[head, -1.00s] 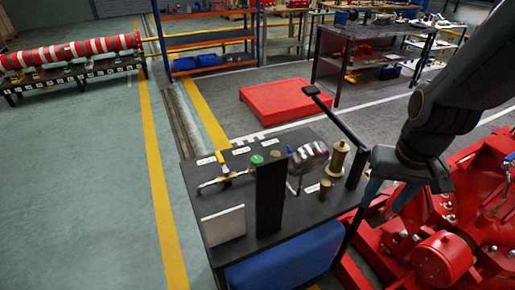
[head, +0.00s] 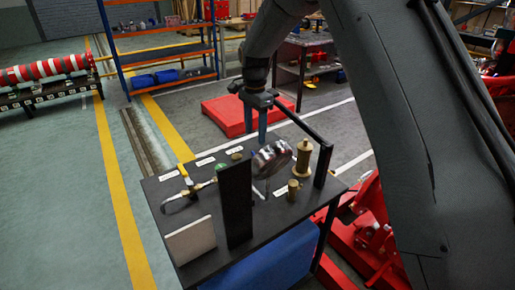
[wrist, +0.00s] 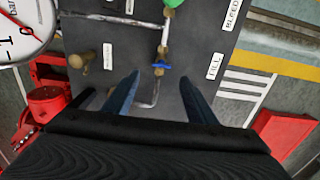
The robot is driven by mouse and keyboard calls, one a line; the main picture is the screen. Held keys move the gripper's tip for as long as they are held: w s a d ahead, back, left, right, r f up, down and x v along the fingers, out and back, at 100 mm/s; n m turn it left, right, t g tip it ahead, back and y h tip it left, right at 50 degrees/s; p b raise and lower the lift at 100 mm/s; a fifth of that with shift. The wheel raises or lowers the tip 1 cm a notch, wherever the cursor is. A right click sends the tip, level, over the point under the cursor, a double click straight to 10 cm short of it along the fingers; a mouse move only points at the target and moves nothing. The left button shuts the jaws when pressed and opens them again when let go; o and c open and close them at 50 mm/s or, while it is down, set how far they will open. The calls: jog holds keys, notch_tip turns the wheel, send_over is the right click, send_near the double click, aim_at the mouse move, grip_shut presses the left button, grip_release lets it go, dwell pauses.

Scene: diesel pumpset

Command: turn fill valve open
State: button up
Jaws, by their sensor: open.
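The fill valve (wrist: 161,67) has a small blue handle and sits on a brass-coloured body in a thin pipe line, beside the FILL label (wrist: 215,66) in the wrist view. My gripper (wrist: 159,78) is open, with its two blue-grey fingers apart and the blue handle just beyond and between their tips in the picture. I cannot tell how far above it they are. In the head view my gripper (head: 258,140) points down over the back of the dark bench (head: 205,197), behind the gauge. There the fill valve is mostly hidden.
A round gauge (head: 272,158) stands close to my gripper. A black upright plate (head: 236,205), a black bar frame (head: 323,165) and a brass cylinder (head: 303,158) stand on the bench. A green-handled valve (wrist: 172,3) is near the BLEED label.

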aim_at(254, 153)
jog(key=shift+w+a+f+p, duration=0.1)
jog(key=shift+f+p, duration=0.45)
jog(key=shift+f, duration=1.4)
jog(key=shift+a+f+p, duration=0.1)
jog(key=shift+f+p, duration=0.45)
jog(key=shift+f, duration=1.35)
jog(key=c, duration=1.1)
jog(key=n+b, duration=0.1)
jog(key=n, duration=0.3)
jog(key=shift+b, duration=0.4)
jog(key=n+b, duration=0.1)
jog(key=n, duration=0.3)
jog(key=shift+n, duration=0.3)
jog(key=n+b, duration=0.1)
jog(key=n, duration=0.3)
jog(key=shift+n, duration=0.3)
jog(key=shift+n+b, duration=0.4)
jog(key=shift+n, duration=1.4)
